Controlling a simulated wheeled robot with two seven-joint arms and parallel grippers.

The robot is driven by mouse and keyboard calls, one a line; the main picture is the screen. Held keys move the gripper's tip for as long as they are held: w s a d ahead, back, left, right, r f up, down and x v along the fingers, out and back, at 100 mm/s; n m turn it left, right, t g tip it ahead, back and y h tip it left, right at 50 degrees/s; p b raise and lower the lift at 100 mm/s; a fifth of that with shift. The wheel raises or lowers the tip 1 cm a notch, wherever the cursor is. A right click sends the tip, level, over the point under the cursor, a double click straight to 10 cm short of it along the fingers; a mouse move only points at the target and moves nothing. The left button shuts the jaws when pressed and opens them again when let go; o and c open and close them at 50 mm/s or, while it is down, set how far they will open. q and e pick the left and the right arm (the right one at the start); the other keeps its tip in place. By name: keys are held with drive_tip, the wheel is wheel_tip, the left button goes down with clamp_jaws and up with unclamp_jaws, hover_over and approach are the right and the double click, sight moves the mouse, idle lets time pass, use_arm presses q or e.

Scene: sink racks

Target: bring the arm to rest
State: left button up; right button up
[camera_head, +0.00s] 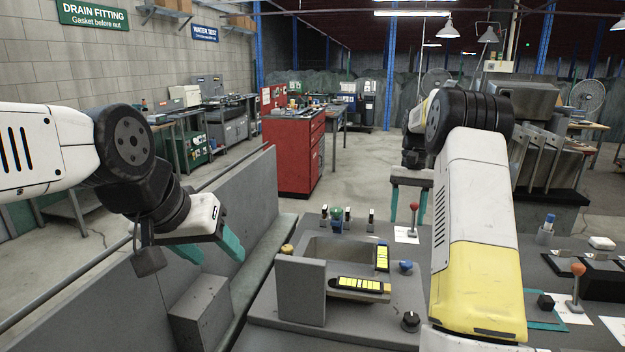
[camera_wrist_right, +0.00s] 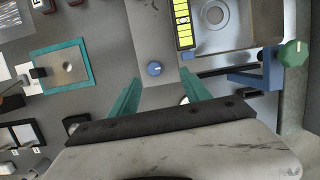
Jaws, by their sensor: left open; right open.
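My left gripper (camera_head: 218,258) hangs at the left over the grey ledge with its teal fingers apart and nothing between them. My right gripper (camera_head: 407,215) is behind my right arm, over the far side of the grey sink unit (camera_head: 262,306), with its teal fingers apart. In the right wrist view my right gripper (camera_wrist_right: 160,78) is open and empty above the grey surface, near a blue knob (camera_wrist_right: 154,69). The right forearm hides part of the bench.
The sink unit holds a basin (camera_head: 345,250), a yellow-marked bar (camera_head: 360,286) and a black knob (camera_head: 410,321). A red-topped lever (camera_head: 413,207) stands near the right gripper. A teal-framed plate (camera_wrist_right: 60,67) lies to the side. A red cabinet (camera_head: 293,155) stands behind.

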drive_tip(key=s+a+r+n+t, duration=0.1)
drive_tip(key=s+a+r+t, duration=0.55)
drive_tip(key=s+r, duration=0.7)
drive_tip(key=s+a+f+t, duration=0.1)
drive_tip(key=s+a, duration=0.1)
drive_tip(key=s, duration=0.3)
drive_tip(key=s+a+f+n, duration=0.1)
drive_tip(key=s+a, duration=0.2)
drive_tip(key=s, duration=0.3)
drive_tip(key=s+a+f+n+t+y, duration=0.1)
drive_tip(key=s+a, duration=0.1)
drive_tip(key=s, duration=0.4)
drive_tip(key=shift+a+t, duration=0.3)
drive_tip(key=shift+t, duration=0.05)
drive_tip(key=shift+d+f, duration=0.1)
drive_tip(key=shift+d, duration=0.05)
